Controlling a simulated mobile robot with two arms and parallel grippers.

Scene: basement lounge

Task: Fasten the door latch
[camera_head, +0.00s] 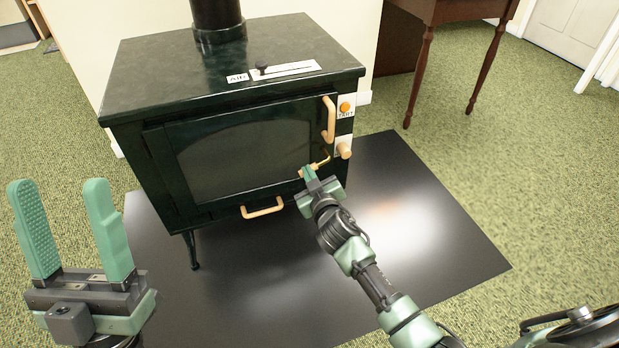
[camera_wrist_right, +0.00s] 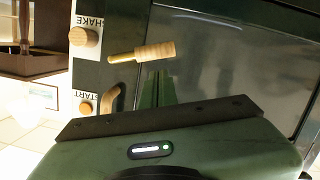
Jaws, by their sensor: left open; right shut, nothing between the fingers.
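The dark green stove has a glass-windowed door (camera_head: 245,150) that looks shut or nearly so; I cannot tell if it is flush. The door latch (camera_head: 322,162) is a brass rod with a wooden grip at the door's right edge, sticking out sideways; in the right wrist view (camera_wrist_right: 154,51) its grip lies just ahead of my fingertips. My right gripper (camera_head: 309,171) is shut and empty, right at the latch grip, partly covering it; I cannot tell whether they touch. My left gripper (camera_head: 58,185) is open and empty, left of the stove.
A wooden door handle (camera_head: 329,119) stands above the latch. A START button (camera_head: 346,107) and a SHAKE knob (camera_head: 344,150) are to the right. A lower wooden handle (camera_head: 262,208) is under the door. The black floor plate (camera_head: 440,235) is clear at the right.

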